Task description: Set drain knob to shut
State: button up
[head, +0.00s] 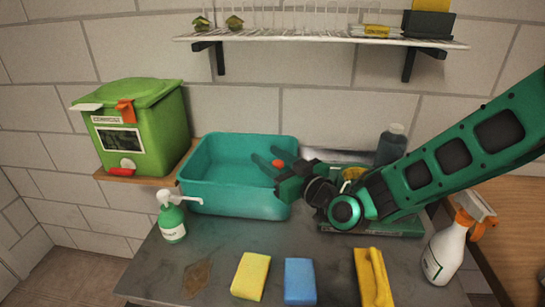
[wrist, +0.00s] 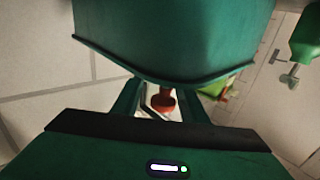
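An orange-red knob (head: 278,163) shows between the dark fingers of my gripper (head: 269,160), over the teal basin (head: 235,205). In the wrist view the red knob (wrist: 163,101) lies between the two finger tips, with a gap on either side. My gripper (wrist: 161,100) is open and holds nothing that I can see. The task's drain knob could be this knob; its shut or open setting cannot be read. The green compost bin (head: 155,118) at left also has a red and white round part (head: 127,164) low on its front.
A green soap dispenser (head: 171,222) stands left of the basin. A yellow sponge (head: 251,276), a blue sponge (head: 300,281) and a yellow brush (head: 373,277) lie on the grey counter. A white spray bottle (head: 445,250) stands right. A shelf (head: 320,40) hangs above.

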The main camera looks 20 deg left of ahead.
jog(key=shift+s, duration=0.1)
jog(key=v, duration=1)
jog(key=shift+d, duration=0.4)
